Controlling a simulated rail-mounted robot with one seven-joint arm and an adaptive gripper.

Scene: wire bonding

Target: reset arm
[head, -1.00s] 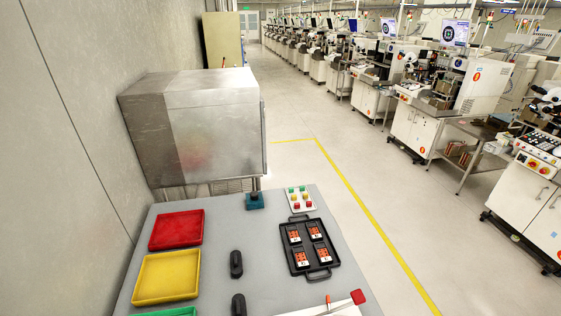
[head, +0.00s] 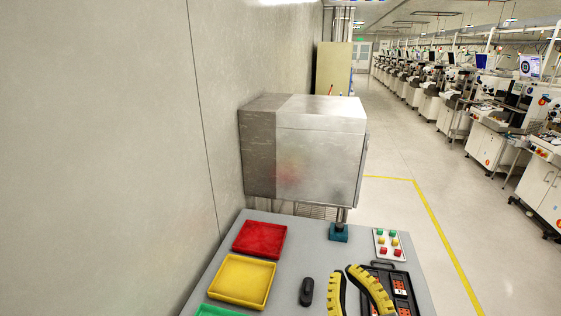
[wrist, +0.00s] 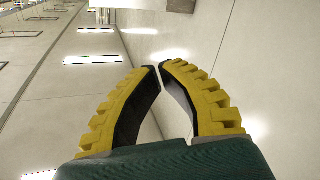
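My gripper (head: 344,270) shows at the bottom of the head view, above the front part of the grey table. It has two curved yellow fingers with black inner pads. In the wrist view my gripper (wrist: 159,66) has its fingertips close together with a narrow gap between them. Nothing is held. The gripper covers part of the black tray (head: 413,306) with orange-and-black parts.
The grey table (head: 285,275) bears a red tray (head: 259,238), a yellow tray (head: 242,281), a green tray (head: 220,311), a black handle-like piece (head: 306,291) and a button panel (head: 389,245). A metal cabinet (head: 318,155) stands behind. Machines line the right; the floor aisle is clear.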

